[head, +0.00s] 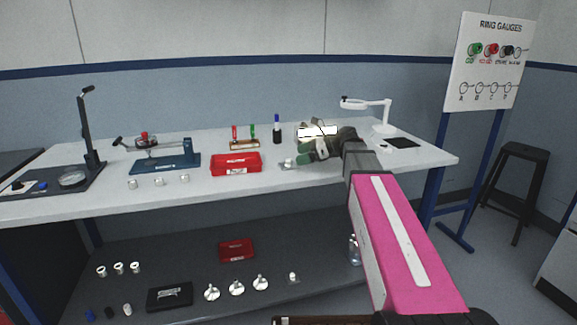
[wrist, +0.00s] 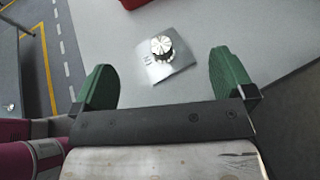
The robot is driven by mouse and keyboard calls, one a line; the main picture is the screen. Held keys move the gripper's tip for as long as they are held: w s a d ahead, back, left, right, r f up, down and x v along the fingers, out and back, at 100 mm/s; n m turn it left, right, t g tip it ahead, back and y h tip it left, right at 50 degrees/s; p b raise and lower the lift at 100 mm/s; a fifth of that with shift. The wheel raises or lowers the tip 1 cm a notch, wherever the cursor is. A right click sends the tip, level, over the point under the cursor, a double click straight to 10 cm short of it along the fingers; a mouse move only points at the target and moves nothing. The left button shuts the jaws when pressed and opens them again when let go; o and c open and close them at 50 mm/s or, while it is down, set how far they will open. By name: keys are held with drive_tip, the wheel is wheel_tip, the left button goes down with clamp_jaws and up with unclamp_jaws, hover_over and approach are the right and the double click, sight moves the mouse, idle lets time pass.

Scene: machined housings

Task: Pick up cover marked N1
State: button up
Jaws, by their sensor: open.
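A square metal plate (wrist: 178,66) with a round silver knob-like part (wrist: 162,46) lies on the table in the wrist view. Small dark marks show on its left side, too small to read, so I cannot tell whether it says N1. My gripper (wrist: 165,82) is open and empty, its green fingers on either side of the plate's position and apart from it. In the head view my gripper (head: 305,156) is low over the table, and the plate (head: 288,164) shows just left of it. Several silver discs with knobs (head: 237,288) sit on the lower shelf, marks unreadable.
A red bin (head: 236,168) stands left of my gripper, and a dark marker-like bottle (head: 277,130) stands behind. A blue fixture (head: 165,163) is farther left. A white lamp (head: 385,115) is at the right. The table's front edge is close to the plate.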

sight(290, 159)
drive_tip(key=shift+f+x, duration=0.15)
drive_tip(key=shift+x, duration=1.15)
drive_tip(key=shift+f+x, duration=0.15)
drive_tip(key=shift+x, duration=1.15)
drive_tip(key=shift+s+d, duration=0.1)
drive_tip(key=c, duration=1.2)
